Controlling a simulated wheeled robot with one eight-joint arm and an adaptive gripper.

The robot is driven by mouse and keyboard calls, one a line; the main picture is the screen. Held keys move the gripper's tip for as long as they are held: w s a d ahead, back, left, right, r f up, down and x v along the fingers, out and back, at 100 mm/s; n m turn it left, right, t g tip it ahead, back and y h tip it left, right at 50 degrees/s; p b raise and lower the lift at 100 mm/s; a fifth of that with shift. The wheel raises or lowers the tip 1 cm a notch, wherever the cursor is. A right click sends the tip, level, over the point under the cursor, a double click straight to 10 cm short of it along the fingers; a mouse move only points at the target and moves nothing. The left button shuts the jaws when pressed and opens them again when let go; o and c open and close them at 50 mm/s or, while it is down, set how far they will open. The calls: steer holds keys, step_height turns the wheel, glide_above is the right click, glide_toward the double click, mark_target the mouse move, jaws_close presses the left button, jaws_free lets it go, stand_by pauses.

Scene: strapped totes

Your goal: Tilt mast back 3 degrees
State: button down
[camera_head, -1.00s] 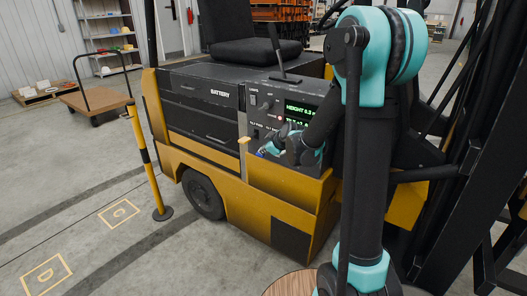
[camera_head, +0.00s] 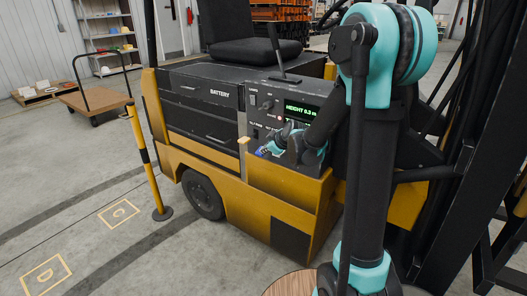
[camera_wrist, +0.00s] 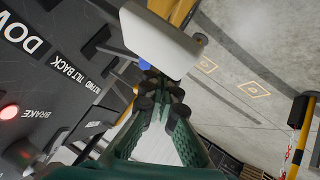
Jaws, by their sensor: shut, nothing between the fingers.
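My gripper (camera_head: 265,151) is at the side control panel (camera_head: 262,101) of the yellow and black forklift. In the wrist view my gripper (camera_wrist: 152,84) shows its green fingers shut and empty, with a pale grey block (camera_wrist: 165,32) and a bit of blue just past the tips. I cannot tell whether the tips touch them. The panel's TILT BACK label (camera_wrist: 70,68) is left of the fingers, beside a TILT FWD label. The display (camera_head: 299,110) reads about HEIGHT 0.3 m; my arm hides the line below. The dark mast (camera_head: 486,130) stands at the right; its tilt is unclear.
A red light (camera_wrist: 9,112) and a BRAKE label are on the panel. A yellow and black post (camera_head: 145,150) stands left of the forklift. A flat cart (camera_head: 95,101) is farther back. The floor at the left is mostly clear.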

steer(key=v, duration=1)
steer(key=shift+s+r, duration=0.25)
steer(key=shift+s, duration=0.05)
stand_by(0.4)
steer(key=s+d+f+m+g+h, duration=0.1)
steer(key=s+d+f+m, duration=0.3)
steer(key=s, duration=0.4)
steer(key=s+d+f+m+g+h, duration=0.2)
steer(key=s+d+f+m, duration=0.2)
steer(key=s, duration=0.5)
steer(key=s+d+f+m+g+h, duration=0.1)
steer(key=s+d+f+m+h, duration=0.1)
steer(key=s+d+f+m, duration=0.2)
steer(key=s+f, duration=0.2)
steer(key=s, duration=0.2)
steer(key=shift+s+d+m, duration=0.3)
steer(key=shift+d+m, duration=0.1)
steer(key=shift+f, duration=0.15)
